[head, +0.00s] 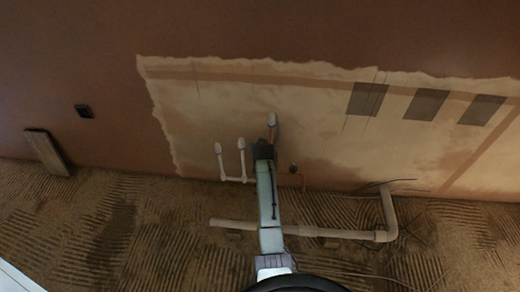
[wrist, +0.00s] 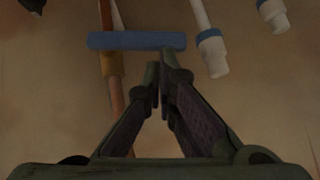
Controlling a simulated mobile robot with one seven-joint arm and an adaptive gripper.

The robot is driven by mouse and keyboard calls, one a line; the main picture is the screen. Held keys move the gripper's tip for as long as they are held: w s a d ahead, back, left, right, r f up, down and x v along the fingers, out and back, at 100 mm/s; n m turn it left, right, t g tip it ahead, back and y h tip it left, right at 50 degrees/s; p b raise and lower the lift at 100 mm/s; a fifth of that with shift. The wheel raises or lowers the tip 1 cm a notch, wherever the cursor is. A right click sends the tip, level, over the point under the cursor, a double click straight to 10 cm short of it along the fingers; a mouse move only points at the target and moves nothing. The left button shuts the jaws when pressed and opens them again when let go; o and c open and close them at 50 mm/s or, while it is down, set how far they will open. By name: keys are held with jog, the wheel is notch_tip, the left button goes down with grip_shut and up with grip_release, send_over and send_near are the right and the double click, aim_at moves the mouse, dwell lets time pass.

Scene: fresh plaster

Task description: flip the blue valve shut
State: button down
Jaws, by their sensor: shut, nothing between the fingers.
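The blue valve handle (wrist: 137,41) shows in the wrist view as a flat bar lying crosswise over a copper pipe (wrist: 107,95). A brass-coloured valve body (wrist: 112,64) sits on the pipe just below the bar. My gripper (wrist: 158,70) is shut and empty. Its fingertips are just below the right half of the bar in the picture; I cannot tell whether they touch it. In the head view my gripper (head: 264,145) is at the wall by the copper pipe (head: 271,128), and my arm hides the valve.
White capped pipes stand close by in the wrist view (wrist: 211,50) and left of my arm in the head view (head: 241,150). A thick beige pipe (head: 340,234) runs along the ridged floor with loose cables. A board (head: 46,151) leans at the far left wall.

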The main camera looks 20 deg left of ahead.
jog(key=shift+a+f, duration=0.4)
jog(key=shift+f, duration=0.15)
jog(key=shift+s+b, duration=0.1)
jog(key=shift+b, duration=0.2)
notch_tip(320, 180, up, 5)
jog(key=p, duration=0.3)
jog(key=shift+f, duration=0.15)
jog(key=s+a+b+v, duration=0.1)
jog(key=v, duration=0.8)
jog(key=shift+a, duration=0.15)
